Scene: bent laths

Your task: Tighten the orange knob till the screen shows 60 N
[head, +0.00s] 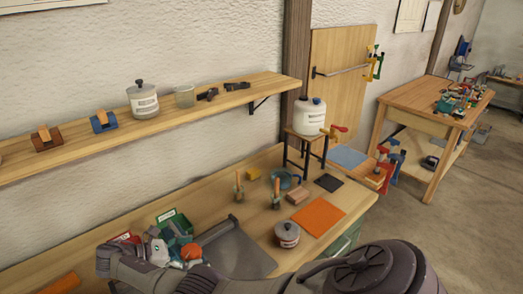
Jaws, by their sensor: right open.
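A round orange knob (191,251) shows at the lower left of the bench, among small grey, green and red parts. What it is fixed to is mostly hidden by these parts and my arm. My right gripper (164,246) is beside the knob, just left of it in the picture. It is open, and I see nothing held in it. Whether a fingertip touches the knob is too small to tell. I cannot make out a screen or a force reading. My left gripper is not in view.
The wooden bench (222,203) holds a dark grey sheet (240,250), a lidded pot (287,234), an orange mat (319,215) and a green box (175,222). A wall shelf (215,99) runs above. A white canister (309,117) sits on a stand at the back right.

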